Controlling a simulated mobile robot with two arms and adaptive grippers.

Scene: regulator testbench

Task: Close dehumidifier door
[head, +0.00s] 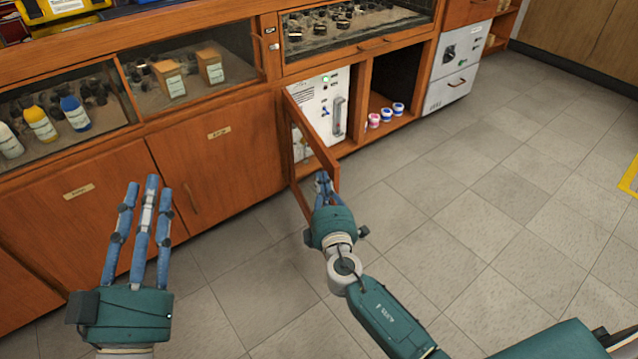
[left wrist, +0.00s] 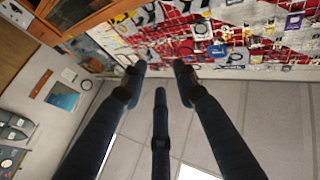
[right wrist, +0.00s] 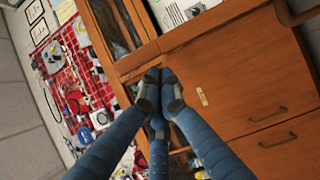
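The dehumidifier door (head: 315,143) is a wooden-framed door that stands open, swung out from the cabinet front in the head view. Behind it is a white unit (head: 345,84) with a gauge tube, inside the cabinet bay. My right gripper (head: 323,184) is at the door's lower outer corner; I cannot tell whether it touches the frame. In the right wrist view its fingers (right wrist: 159,84) are drawn together at the tips, with nothing clearly held. My left gripper (head: 143,190) is open and empty, in front of the closed cabinet doors at left; its fingers (left wrist: 160,85) are spread in the left wrist view.
A white drawer unit (head: 458,65) stands further right. Bottles (head: 73,112) sit behind glass at left.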

